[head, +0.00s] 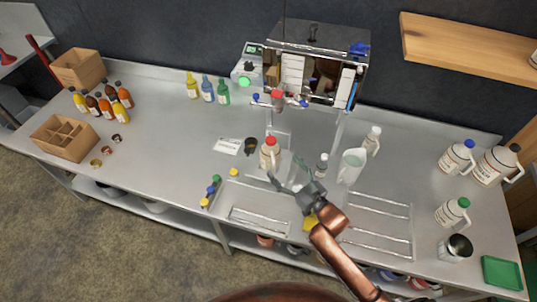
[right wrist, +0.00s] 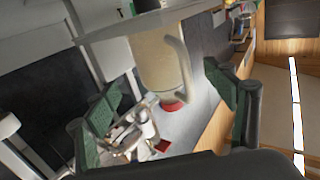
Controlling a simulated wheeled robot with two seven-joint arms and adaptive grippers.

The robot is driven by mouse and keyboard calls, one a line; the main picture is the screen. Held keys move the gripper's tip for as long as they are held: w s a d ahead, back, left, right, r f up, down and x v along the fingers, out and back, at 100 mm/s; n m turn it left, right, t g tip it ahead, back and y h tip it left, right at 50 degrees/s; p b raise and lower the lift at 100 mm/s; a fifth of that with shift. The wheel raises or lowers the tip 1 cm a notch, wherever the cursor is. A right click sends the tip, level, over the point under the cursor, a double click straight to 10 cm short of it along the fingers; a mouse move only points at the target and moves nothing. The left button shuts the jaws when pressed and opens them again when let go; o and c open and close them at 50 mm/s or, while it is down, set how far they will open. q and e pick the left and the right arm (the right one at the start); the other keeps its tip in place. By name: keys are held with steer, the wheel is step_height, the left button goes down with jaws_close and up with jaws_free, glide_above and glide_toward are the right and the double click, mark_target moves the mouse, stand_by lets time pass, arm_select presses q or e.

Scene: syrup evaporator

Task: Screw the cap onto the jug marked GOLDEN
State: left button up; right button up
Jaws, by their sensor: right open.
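A beige jug (head: 269,159) with a red cap (head: 270,140) on top stands upright on the steel bench in front of the evaporator. Its label is too small to read, so I cannot tell whether it says GOLDEN, or how tightly the cap sits. In the right wrist view the jug (right wrist: 155,62) appears upside down, with its handle and red cap (right wrist: 172,105) visible. My right gripper (head: 284,178) is open just in front and right of the jug. Its green-padded fingers (right wrist: 168,110) are spread on either side of the jug's image, holding nothing. My left gripper is out of view.
The evaporator (head: 318,62) stands behind the jug. A small bottle (head: 321,166), a clear pitcher (head: 352,166) and a white jug (head: 372,140) are to the right. A dark cup (head: 251,146) is close left. Small coloured caps (head: 211,190) lie front left. More jugs (head: 457,156) stand far right.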

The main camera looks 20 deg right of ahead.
mark_target(277, 161)
steer(key=shift+x, duration=1.25)
steer(key=shift+b, duration=0.3)
steer(key=b+x, duration=0.1)
steer(key=x, duration=0.3)
steer(key=shift+w+a, duration=0.2)
steer(key=shift+a, duration=0.05)
steer(key=shift+w+a+b, duration=0.1)
steer(key=shift+w+b, duration=0.2)
steer(key=shift+r, duration=0.1)
steer(key=shift+c, duration=0.4)
steer(key=c, duration=1.8)
steer(key=shift+r, duration=0.15)
steer(key=shift+c, duration=0.2)
